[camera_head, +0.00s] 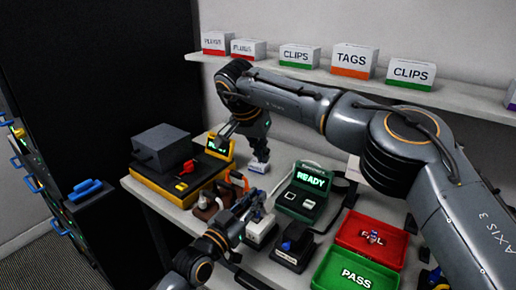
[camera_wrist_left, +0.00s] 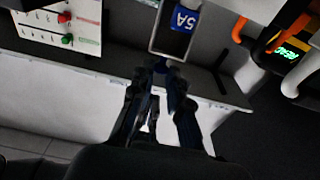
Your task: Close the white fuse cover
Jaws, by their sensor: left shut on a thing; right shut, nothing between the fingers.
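A white fuse holder (camera_head: 262,233) stands on the table in the middle of the head view. In the left wrist view, a white-rimmed holder (camera_wrist_left: 172,53) has a blue fuse marked 5A (camera_wrist_left: 186,19) in it. My left gripper (camera_wrist_left: 160,68) is shut at the near edge of this white rim, on what seems to be the white fuse cover; the fingers hide the contact. In the head view my left gripper (camera_head: 250,205) reaches in from the lower left, at the holder's raised white part. My right gripper (camera_head: 259,166) is shut and empty, pointing down farther back.
A yellow-and-black tester (camera_head: 165,190) stands to the left, with orange leads beside the holder. A green device showing READY (camera_head: 305,193) is to the right. A red FAIL tray (camera_head: 355,240) and a green PASS tray (camera_head: 340,268) lie at front right. A shelf with boxes (camera_head: 355,60) runs behind.

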